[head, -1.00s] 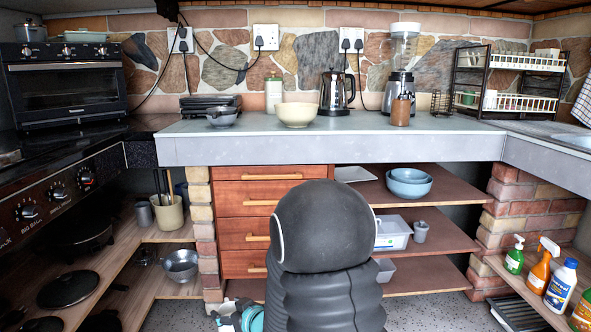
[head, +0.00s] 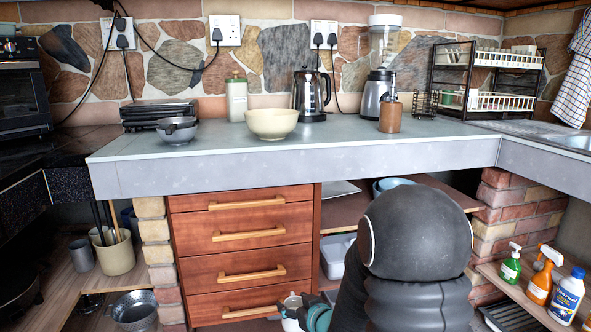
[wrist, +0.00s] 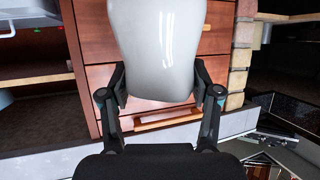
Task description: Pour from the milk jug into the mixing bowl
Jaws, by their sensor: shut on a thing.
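The mixing bowl, a cream round bowl (head: 272,124), stands upright on the counter above the drawers in the head view. My gripper (wrist: 161,88) is shut on the milk jug (wrist: 158,40), a glossy pale grey-white body between the two fingers in the wrist view. In the head view the jug (head: 291,312) shows only in part at the bottom edge, with my gripper (head: 308,312) beside it, partly hidden by my arm. Both are in front of the drawers, well below the counter top and the bowl. The jug's contents cannot be seen.
On the counter (head: 230,155), a grey pot (head: 177,129) stands left of the bowl. A green-white canister (head: 237,100) and a kettle (head: 311,95) stand behind it. A brown mill (head: 390,112) stands to the right. The counter's front edge overhangs the drawers (head: 245,235).

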